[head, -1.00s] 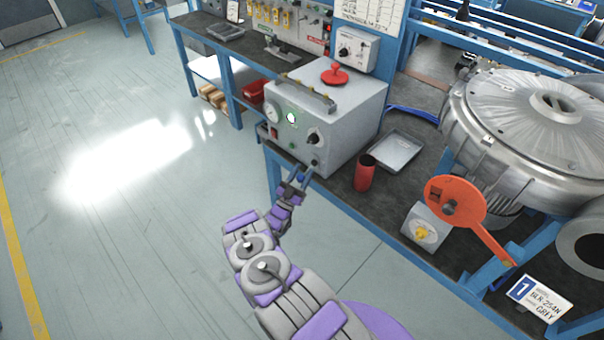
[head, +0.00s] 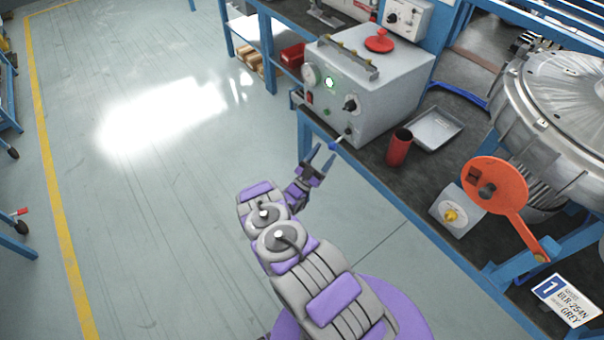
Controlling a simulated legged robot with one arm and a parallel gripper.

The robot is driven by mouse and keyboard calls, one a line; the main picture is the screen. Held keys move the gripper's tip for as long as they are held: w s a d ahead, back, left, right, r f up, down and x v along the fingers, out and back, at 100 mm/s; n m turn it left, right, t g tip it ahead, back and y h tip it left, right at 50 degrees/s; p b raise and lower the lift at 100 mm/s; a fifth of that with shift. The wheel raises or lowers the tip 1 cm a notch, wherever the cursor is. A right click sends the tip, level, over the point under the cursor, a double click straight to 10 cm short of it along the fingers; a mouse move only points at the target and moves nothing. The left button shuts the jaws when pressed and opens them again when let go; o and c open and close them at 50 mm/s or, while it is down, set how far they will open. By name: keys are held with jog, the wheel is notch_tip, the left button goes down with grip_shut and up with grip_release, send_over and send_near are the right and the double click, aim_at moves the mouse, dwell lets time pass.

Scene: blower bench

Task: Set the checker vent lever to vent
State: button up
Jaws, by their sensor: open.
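The checker is a grey box (head: 385,109) on the bench, with a gauge, a lit green lamp, a red switch and a black knob on its front. My gripper (head: 321,154) is open and empty, just below and left of the blue tip. Whether a finger touches the lever I cannot tell.
A red cup (head: 399,148) and a grey tray (head: 437,130) stand right of the checker. The blue bench edge (head: 400,227) runs below.

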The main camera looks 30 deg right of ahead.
jog(key=s+a, duration=0.2)
jog(key=a, duration=0.8)
jog(key=shift+s+a, duration=0.15)
jog(key=shift+a, duration=0.15)
jog(key=shift+r, duration=0.1)
